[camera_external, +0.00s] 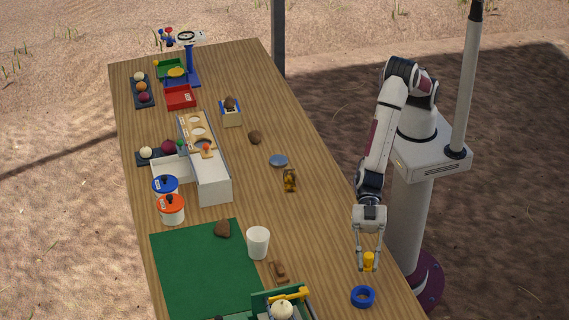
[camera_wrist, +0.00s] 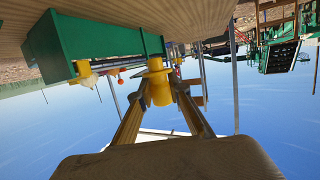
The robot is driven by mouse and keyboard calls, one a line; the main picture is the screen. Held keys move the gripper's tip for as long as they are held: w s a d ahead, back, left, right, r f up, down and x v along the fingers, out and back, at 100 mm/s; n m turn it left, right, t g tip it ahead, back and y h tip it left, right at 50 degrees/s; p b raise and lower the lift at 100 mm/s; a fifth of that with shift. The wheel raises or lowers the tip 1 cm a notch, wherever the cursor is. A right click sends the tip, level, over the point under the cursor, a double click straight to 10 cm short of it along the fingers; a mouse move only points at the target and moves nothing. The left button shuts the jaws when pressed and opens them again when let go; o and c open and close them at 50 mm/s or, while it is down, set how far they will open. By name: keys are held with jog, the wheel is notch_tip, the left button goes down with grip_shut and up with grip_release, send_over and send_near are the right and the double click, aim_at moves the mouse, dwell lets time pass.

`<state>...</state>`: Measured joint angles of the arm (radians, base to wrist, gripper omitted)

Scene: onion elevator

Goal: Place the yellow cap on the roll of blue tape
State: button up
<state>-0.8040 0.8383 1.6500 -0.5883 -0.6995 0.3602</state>
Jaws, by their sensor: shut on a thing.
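The yellow cap (camera_external: 369,261) is between the fingertips of my gripper (camera_external: 367,266), near the table's right edge. My gripper is shut on it and points down. In the wrist view the yellow cap (camera_wrist: 158,86) sits between the two fingers of my gripper (camera_wrist: 160,98), its wider rim toward the top of the picture. The roll of blue tape (camera_external: 363,296) lies flat on the table, just below the cap in the external view and apart from it. I cannot make out the tape in the wrist view.
A green box (camera_external: 262,301) with a yellow bar and a pale round thing stands left of the tape. A brown block (camera_external: 279,271), a white cup (camera_external: 258,243) and a green mat (camera_external: 190,268) lie farther left. The table between brown block and tape is clear.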

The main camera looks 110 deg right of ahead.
send_over(363, 294)
jog(key=shift+f, duration=3.1)
jog(key=shift+f, duration=1.9)
jog(key=shift+f, duration=0.1)
jog(key=o, duration=0.9)
jog(key=shift+s+d, duration=0.1)
jog(key=v, duration=1.2)
